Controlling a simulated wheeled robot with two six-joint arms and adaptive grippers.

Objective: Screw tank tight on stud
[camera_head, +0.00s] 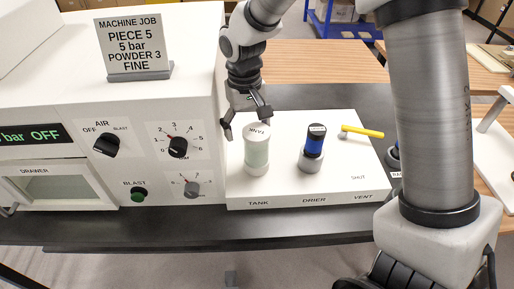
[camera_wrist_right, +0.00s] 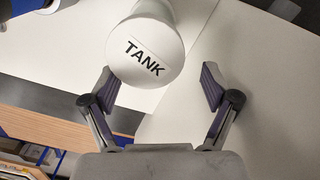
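The tank (camera_head: 257,155) is a pale green cylinder with a white cap marked TANK. It stands upright at the left of the white panel (camera_head: 285,192), above the printed word TANK; the stud under it is hidden. My right gripper (camera_head: 246,122) is open at the cap, on its far side. In the right wrist view the cap (camera_wrist_right: 146,45) lies ahead of the open fingers (camera_wrist_right: 158,80). It is off to the left, close to the left finger, with a wide gap to the right finger. My left gripper is not in view.
The blue-banded drier (camera_head: 313,145) stands right of the tank, and a yellow lever (camera_head: 362,131) lies beyond it. The white machine (camera_head: 110,100) with dials, a drawer and a job sign (camera_head: 134,45) rises close on the left. The dark counter (camera_head: 200,225) is clear in front.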

